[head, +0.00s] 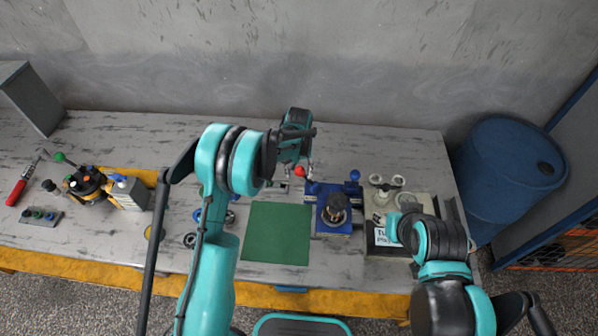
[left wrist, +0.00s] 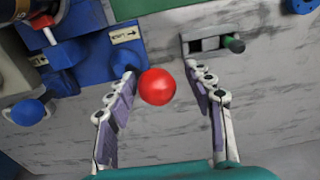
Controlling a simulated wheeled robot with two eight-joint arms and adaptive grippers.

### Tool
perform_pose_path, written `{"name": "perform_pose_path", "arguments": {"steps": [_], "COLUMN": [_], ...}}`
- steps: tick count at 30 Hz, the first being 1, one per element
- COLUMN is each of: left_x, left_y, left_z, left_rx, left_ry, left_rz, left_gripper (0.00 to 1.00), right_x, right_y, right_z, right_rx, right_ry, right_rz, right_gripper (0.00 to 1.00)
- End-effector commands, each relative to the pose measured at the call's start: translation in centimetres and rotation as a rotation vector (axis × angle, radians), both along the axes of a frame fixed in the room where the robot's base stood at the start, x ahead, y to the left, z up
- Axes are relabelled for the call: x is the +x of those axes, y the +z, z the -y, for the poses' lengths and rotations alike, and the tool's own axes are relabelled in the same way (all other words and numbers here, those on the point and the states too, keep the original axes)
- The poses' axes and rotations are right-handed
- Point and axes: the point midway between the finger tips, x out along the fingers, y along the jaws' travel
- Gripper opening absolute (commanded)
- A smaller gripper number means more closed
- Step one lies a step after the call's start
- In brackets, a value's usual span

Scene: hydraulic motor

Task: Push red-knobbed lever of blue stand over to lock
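The blue stand (head: 326,224) sits on the bench right of the green mat, with a dark cylindrical part upright on it. Its lever's red knob (head: 300,171) is at the stand's back left corner. In the left wrist view the red knob (left wrist: 157,87) lies between the fingers of my left gripper (left wrist: 165,105), which are apart, with a visible gap on the right side. A white label with an arrow (left wrist: 126,36) is on the blue stand. My left gripper (head: 306,172) is beside the knob in the head view. My right gripper's fingers are not visible in the head view.
A green mat (head: 275,234) lies left of the stand. A pale fixture with white rings (head: 386,185) stands to its right. A small block with a green-tipped pin (left wrist: 234,44) is near the left fingers. A blue barrel (head: 515,170) stands beyond the bench's right end.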

Motion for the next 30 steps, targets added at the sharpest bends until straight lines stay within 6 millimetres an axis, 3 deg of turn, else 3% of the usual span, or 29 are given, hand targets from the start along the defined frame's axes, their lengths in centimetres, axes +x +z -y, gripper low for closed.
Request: {"name": "perform_pose_path", "arguments": {"steps": [11,30], "left_x": [0.0,0.0], "left_y": [0.3,5.5], "left_z": [0.1,0.1], "left_rx": [-0.001,-0.002], "left_ry": [-0.001,-0.001], "left_rz": [0.001,0.001], "left_gripper": [0.5,0.5], "right_x": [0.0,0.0], "right_y": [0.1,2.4], "right_z": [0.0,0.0], "right_rx": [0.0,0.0], "right_ry": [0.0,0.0], "right_rz": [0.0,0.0], "right_gripper": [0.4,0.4]}}
